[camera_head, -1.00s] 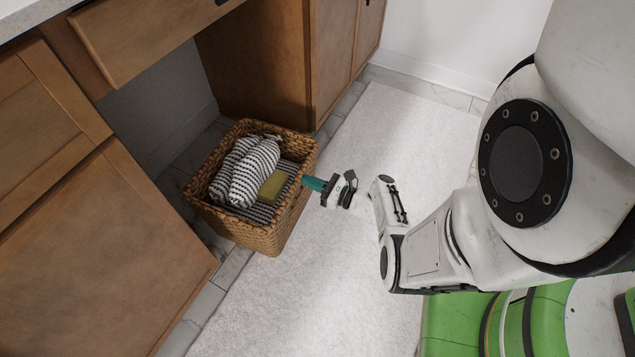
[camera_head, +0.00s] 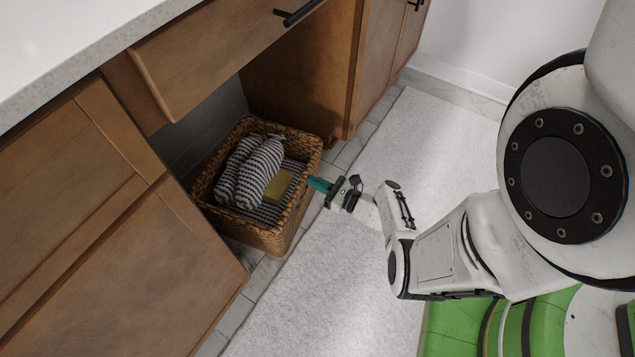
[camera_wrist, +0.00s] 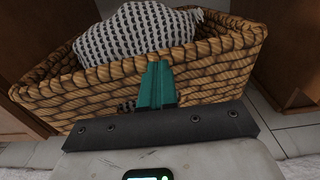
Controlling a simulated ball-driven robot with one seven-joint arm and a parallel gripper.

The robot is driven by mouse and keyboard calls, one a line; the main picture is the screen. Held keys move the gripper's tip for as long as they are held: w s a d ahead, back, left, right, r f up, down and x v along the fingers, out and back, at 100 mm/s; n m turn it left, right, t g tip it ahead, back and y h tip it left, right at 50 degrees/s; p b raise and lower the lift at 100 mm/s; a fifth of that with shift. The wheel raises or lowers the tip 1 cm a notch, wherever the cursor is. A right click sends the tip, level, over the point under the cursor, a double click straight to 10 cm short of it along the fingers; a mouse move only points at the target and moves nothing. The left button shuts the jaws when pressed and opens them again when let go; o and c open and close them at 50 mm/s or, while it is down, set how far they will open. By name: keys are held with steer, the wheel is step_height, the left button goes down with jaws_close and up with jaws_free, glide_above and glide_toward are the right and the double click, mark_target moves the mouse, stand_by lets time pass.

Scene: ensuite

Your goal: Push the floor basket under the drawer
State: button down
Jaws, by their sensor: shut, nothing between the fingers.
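The woven floor basket (camera_head: 282,236) stands upright on the tiles at the mouth of the open space below the drawer (camera_head: 215,58), its back part inside the space. It holds rolled striped towels (camera_head: 262,172) and a yellow-green block (camera_head: 277,187). My gripper (camera_head: 318,184) is shut and empty, its teal fingertips at the basket's outer right side near the rim. In the wrist view the shut fingers (camera_wrist: 156,84) point at the basket's wall (camera_wrist: 215,72) and overlap its rim; whether they touch it I cannot tell. The basket's far bottom edge is hidden.
Wooden cabinets flank the space: a left one (camera_head: 130,270) close to the basket and a right one (camera_head: 300,85) behind it. The countertop (camera_head: 70,50) overhangs above. A white rug (camera_head: 320,290) covers the floor in front. A black drawer handle (camera_head: 298,12) juts out.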

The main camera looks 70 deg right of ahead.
mark_target(276, 163)
steer(key=b+x, duration=0.2)
steer(key=x, duration=0.9)
steer(key=shift+a, duration=0.1)
steer(key=shift+s, duration=0.15)
